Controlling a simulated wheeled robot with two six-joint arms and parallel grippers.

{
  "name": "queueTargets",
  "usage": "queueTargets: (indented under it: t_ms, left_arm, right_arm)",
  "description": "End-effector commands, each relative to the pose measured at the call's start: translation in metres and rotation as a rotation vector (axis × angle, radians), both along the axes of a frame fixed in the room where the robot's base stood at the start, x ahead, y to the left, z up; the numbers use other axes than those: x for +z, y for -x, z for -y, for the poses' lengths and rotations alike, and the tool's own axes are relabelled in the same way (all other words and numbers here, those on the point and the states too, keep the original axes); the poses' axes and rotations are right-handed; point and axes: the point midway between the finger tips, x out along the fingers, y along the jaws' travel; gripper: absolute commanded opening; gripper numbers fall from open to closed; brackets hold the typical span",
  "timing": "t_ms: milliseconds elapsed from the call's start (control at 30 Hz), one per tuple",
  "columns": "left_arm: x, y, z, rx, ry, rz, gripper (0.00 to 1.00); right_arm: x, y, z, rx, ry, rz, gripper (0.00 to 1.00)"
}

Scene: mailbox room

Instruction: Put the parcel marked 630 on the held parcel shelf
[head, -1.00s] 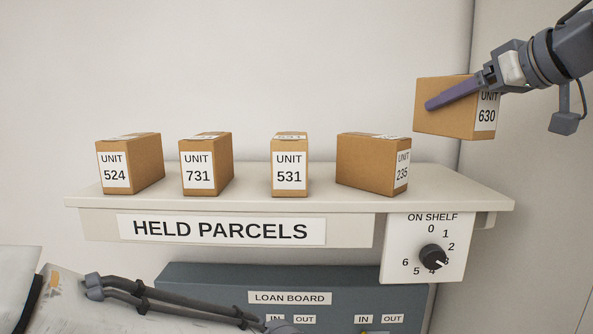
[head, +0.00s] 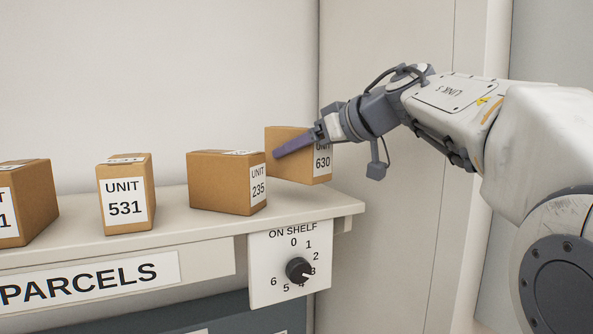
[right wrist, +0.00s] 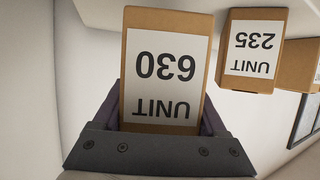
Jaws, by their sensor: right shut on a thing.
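The parcel marked 630 (head: 287,152) is a brown box with a white label, at the right end of the held parcel shelf (head: 335,203). My right gripper (head: 296,143) is shut on it, with a purple finger along its side. The right wrist view shows the same parcel (right wrist: 165,75) upside down between the fingers. It is low over the shelf top, behind and right of the parcel marked 235 (head: 226,182); I cannot tell whether its base touches the shelf. My left gripper is not in view.
The parcel marked 531 (head: 126,192) and another parcel (head: 28,204) stand further left on the shelf. A dial (head: 299,269) labelled ON SHELF hangs under the front edge, its pointer near 3. A wall panel (head: 385,120) stands right of the shelf.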

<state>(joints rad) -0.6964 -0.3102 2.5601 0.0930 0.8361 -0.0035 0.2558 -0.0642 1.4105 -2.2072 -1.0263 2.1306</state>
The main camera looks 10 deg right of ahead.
Motion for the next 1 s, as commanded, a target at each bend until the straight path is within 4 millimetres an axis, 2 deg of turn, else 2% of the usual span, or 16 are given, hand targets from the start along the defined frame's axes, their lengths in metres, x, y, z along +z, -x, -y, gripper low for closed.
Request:
queueTargets:
  t_ms: [233,667,700,733,1000]
  left_arm:
    - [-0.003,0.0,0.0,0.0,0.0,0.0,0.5]
    - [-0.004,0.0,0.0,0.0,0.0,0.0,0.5]
    - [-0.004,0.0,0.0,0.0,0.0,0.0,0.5]
    - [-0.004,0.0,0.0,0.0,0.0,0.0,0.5]
    - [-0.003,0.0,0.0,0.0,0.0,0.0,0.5]
  right_arm:
    - [-0.031,0.001,-0.001,0.0,-0.001,0.002,0.0]
    - [-0.037,0.0,-0.001,-0.001,-0.001,0.003,0.0]
    - [-0.039,0.0,0.0,0.0,0.001,0.0,0.9]
    - [-0.038,0.0,0.0,0.0,0.001,0.0,1.0]
    - [-0.037,0.0,0.0,0.0,0.001,-0.001,1.0]
